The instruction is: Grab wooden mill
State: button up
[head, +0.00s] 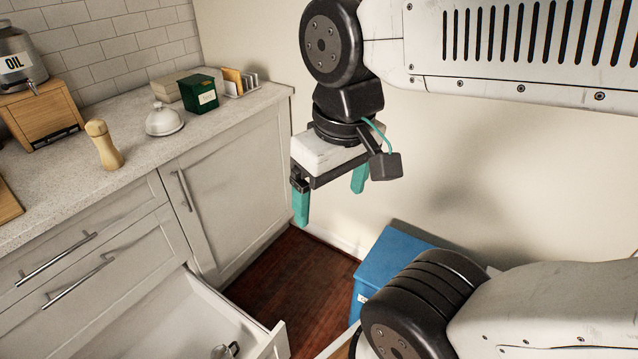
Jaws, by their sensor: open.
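The wooden mill (104,146) stands upright on the light speckled countertop at the left of the head view. It is pale wood with a rounded knob on top. My gripper (330,202) is to the right of the mill, beyond the counter's edge, in front of the pale wall. Its two teal fingers point down and are wide apart, with nothing between them. The mill is clear of the gripper and nothing covers it.
A white domed dish (164,121), a green box (198,94) and a wooden box (43,115) stand near the mill on the countertop (130,183). Below, a drawer (183,322) is pulled open. A blue bin (395,262) stands on the floor below my gripper.

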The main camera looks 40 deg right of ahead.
aim_at(112, 161)
jog(key=u, duration=0.15)
jog(key=k, duration=0.45)
jog(key=u, duration=0.55)
jog(key=k, duration=0.8)
jog(key=z, duration=0.5)
jog(key=i, duration=1.85)
jog(key=u, duration=0.35)
